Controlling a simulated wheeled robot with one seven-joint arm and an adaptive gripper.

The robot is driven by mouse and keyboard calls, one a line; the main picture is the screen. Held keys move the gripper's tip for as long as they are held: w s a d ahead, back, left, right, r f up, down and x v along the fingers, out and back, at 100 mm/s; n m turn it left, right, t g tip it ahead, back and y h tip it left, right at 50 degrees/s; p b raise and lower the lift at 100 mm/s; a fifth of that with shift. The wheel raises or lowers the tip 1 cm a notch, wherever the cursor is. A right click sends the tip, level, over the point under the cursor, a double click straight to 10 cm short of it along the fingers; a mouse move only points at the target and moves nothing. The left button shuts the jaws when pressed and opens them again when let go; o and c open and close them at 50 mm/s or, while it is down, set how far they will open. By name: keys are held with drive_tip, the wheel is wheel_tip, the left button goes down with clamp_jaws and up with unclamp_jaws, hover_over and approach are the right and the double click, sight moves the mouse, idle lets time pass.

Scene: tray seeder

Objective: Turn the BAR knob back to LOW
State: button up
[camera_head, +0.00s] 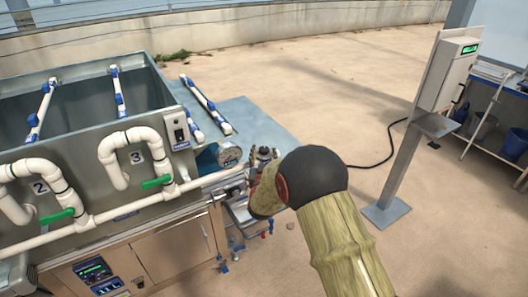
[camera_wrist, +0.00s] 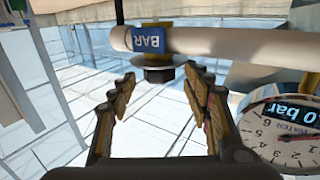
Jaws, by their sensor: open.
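The BAR knob (camera_wrist: 159,74) is a dark round knob under a white pipe (camera_wrist: 225,46) in the wrist view, beside a blue label reading BAR (camera_wrist: 149,39). My gripper (camera_wrist: 158,82) is open, with one finger on each side of the knob's position and a visible gap to each. I cannot read any LOW mark or the knob's setting. A round pressure gauge (camera_wrist: 285,138) with a display ending in "0 bar" is at the lower right. In the head view my gripper (camera_head: 262,155) is beside the gauge (camera_head: 229,155), and my arm hides the knob.
A grey tank (camera_head: 85,110) with white pipes and green-handled valves (camera_head: 157,183) stands at the left. A post with a control box (camera_head: 455,75) stands at the right, with a black cable on the floor. The concrete floor between them is clear.

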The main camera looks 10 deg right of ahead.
drive_tip(key=shift+x, duration=1.45)
drive_tip(key=shift+c, duration=0.7)
drive_tip(key=c, duration=1)
